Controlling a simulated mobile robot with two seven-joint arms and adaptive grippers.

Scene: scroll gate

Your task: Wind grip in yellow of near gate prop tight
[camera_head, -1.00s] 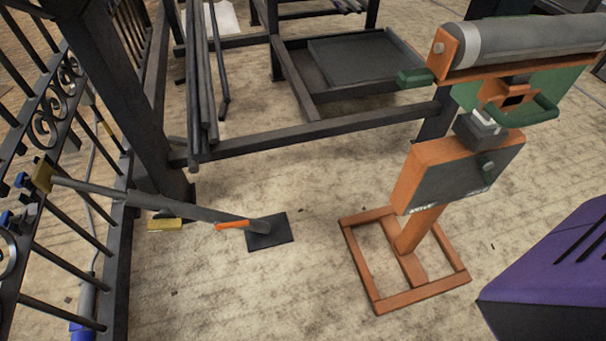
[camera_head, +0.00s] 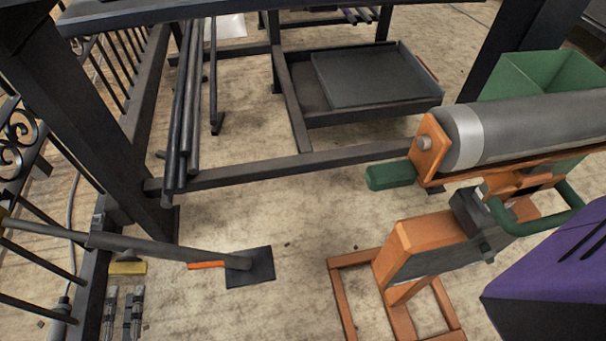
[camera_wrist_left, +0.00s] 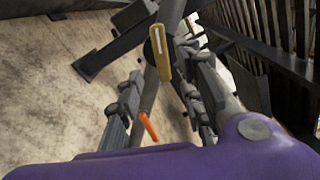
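The near gate prop (camera_head: 160,246) is a grey tube slanting from the gate at the left down to a dark foot plate (camera_head: 250,267) on the floor. A yellow grip (camera_head: 128,268) sits under the tube, and an orange lever (camera_head: 207,265) is nearer the foot. My left gripper (camera_head: 124,291) is just below the yellow grip in the head view, its fingers apart. In the left wrist view the yellow grip (camera_wrist_left: 160,52) shows in the gap near the open fingertips (camera_wrist_left: 161,68); contact cannot be told. The orange lever (camera_wrist_left: 148,127) shows lower there. My right gripper is not in view.
A dark rack frame (camera_head: 270,170) with bars and a tray (camera_head: 375,85) stands behind. An orange stand (camera_head: 400,250) with a grey roller (camera_head: 530,125) and green handle is at the right. Gate bars (camera_head: 40,240) are at the left. Floor between prop and stand is clear.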

